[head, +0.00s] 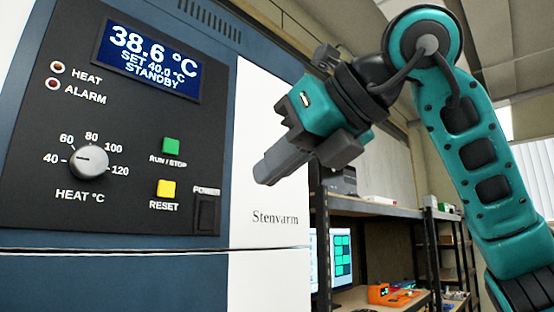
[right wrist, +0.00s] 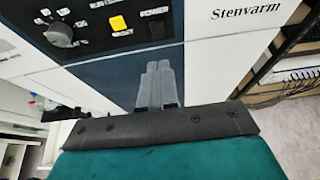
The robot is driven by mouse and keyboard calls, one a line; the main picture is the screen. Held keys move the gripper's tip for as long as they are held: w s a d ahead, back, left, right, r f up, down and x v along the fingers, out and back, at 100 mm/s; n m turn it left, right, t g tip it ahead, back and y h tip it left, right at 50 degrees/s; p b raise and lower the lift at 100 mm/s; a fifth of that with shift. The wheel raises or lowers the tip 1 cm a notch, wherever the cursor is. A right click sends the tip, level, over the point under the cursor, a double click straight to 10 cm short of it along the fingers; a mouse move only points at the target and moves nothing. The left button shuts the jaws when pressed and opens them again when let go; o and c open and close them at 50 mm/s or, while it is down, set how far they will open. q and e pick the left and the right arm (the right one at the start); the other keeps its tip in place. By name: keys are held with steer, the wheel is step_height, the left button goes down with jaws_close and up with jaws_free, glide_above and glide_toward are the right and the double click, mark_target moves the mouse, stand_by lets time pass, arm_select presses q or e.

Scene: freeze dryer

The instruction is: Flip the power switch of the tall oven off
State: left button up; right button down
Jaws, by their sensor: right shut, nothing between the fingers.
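The tall oven's dark control panel (head: 120,190) fills the left of the head view. Its power switch (head: 207,213) is a black rocker under the label POWER, at the panel's lower right corner. The switch also shows in the right wrist view (right wrist: 157,27), just beyond my fingertips; its position is hard to tell. The display (head: 148,58) reads 38.6 °C, set 40.0 °C, STANDBY. My right gripper (head: 265,175) is shut and empty, in front of the white Stenvarm panel, up and right of the switch in the head view, apart from it. My left gripper is not in view.
Left of the switch are the yellow RESET button (head: 166,189), the green RUN/STOP button (head: 171,147) and the heat knob (head: 89,161). A dark shelf rack (head: 372,206) with a monitor (head: 341,258) stands to the right. The space before the panel is clear.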

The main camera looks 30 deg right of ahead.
mark_target(210, 201)
steer(key=shift+w+r+p+x, duration=0.15)
steer(key=shift+r+p+x, duration=0.15)
steer(key=shift+x, duration=1.35)
steer(key=shift+w+r+p+x, duration=0.2)
steer(key=shift+r+x, duration=0.15)
steer(key=shift+x, duration=1.35)
steer(key=shift+w+r+p+x, duration=0.1)
steer(key=shift+r+p+x, duration=0.2)
steer(key=shift+x, duration=1.35)
steer(key=shift+a, duration=0.15)
steer(key=shift+w+a+r, duration=0.15)
steer(key=shift+w+r, duration=0.05)
steer(key=shift+w, duration=0.2)
steer(key=shift+r+p, duration=0.75)
steer(key=shift+r, duration=0.1)
steer(key=shift+s, duration=0.1)
